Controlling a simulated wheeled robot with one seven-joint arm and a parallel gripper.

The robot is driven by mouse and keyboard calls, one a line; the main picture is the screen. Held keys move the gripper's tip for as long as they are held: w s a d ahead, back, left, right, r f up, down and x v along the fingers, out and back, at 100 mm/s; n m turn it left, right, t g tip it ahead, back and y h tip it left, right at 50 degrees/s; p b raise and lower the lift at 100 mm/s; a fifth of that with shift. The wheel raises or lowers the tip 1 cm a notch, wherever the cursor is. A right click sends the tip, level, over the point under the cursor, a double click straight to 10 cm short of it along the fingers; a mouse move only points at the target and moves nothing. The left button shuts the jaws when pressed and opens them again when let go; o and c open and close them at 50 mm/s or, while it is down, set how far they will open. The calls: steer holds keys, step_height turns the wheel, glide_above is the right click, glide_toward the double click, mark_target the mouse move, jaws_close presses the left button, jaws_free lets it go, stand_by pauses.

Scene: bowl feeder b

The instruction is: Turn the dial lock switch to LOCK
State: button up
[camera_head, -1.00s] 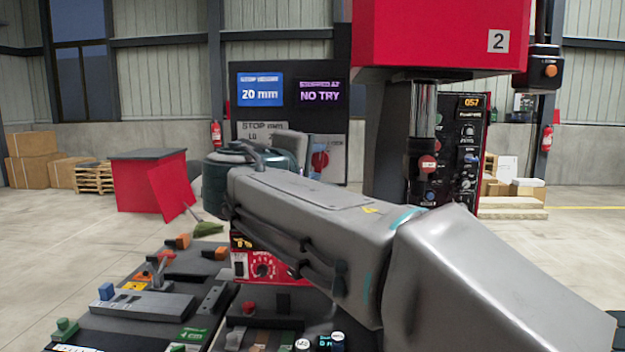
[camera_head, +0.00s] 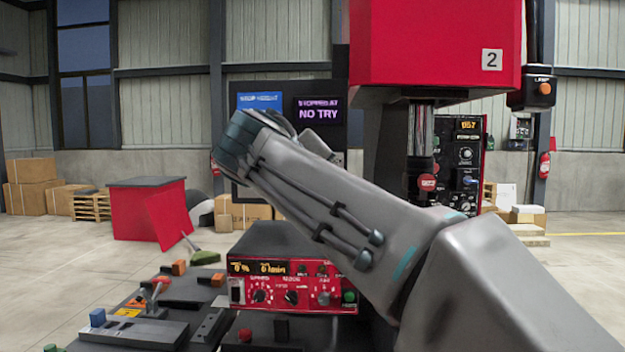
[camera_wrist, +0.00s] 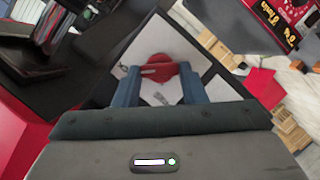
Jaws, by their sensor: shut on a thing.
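A round red dial (camera_wrist: 168,74) with a pale bar-shaped mark sits on a white plate (camera_wrist: 152,50) in the wrist view. The blue fingers of my gripper (camera_wrist: 159,74) stand on either side of it and are shut on it. The plate appears rotated in this view, and its lettering is too small to read, so I cannot tell which position the dial points to. In the head view my arm covers the dial and my gripper.
A dark panel with a blue screen (camera_head: 260,101) and a purple "NO TRY" screen (camera_head: 319,112) stands behind my arm. A red control box (camera_head: 290,268) is below it. The red machine head marked 2 (camera_head: 435,50) is to the right. A bench with levers (camera_head: 140,320) is front left.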

steer(key=shift+f, duration=0.1)
stand_by(0.3)
steer(key=o, duration=1)
steer(key=v, duration=1.3)
steer(key=shift+s+a, duration=0.15)
steer(key=shift+s, duration=0.2)
